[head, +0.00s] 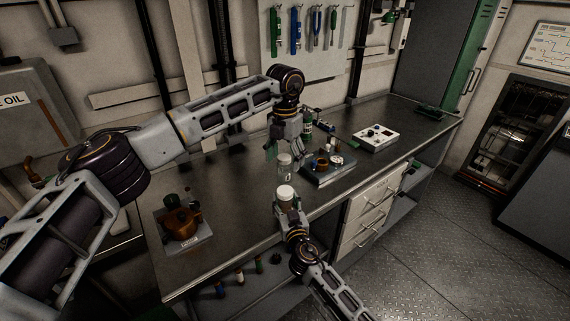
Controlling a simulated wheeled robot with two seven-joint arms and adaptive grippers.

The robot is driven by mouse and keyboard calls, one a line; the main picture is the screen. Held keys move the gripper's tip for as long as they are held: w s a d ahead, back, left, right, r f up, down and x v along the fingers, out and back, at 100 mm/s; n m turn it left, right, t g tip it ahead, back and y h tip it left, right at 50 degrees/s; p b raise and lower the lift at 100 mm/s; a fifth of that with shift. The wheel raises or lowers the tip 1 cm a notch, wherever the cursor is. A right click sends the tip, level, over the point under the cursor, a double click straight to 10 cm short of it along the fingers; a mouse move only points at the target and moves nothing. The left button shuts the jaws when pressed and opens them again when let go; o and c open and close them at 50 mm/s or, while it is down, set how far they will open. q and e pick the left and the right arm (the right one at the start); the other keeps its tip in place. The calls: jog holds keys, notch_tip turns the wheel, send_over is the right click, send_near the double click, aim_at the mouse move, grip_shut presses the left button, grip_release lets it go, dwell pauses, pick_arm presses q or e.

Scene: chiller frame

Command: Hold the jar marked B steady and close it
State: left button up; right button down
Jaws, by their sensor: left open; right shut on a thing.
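A jar with a white top and brownish contents (286,199) stands upright near the bench's front edge. My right gripper (287,211) comes from below and is shut on this jar. A clear jar with a pale top (285,170) stands just behind it. My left gripper (280,150) points down from above, open, close to the clear jar's top. I cannot tell whether it touches that jar. No letter B is readable on either jar. The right fingertips are partly hidden by the wrist and jar.
A dark tray (327,177) with small items, one of them round and white, lies to the right. A brown pot (181,224) sits on a grey plate at left. Bench between is clear.

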jog(key=c, duration=0.6)
grip_release()
jog(key=shift+o, duration=0.2)
jog(key=shift+s, duration=0.2)
jog(key=v, duration=1.1)
jog(key=shift+s, duration=0.3)
jog(key=shift+d, duration=0.1)
jog(key=shift+s+f, duration=0.1)
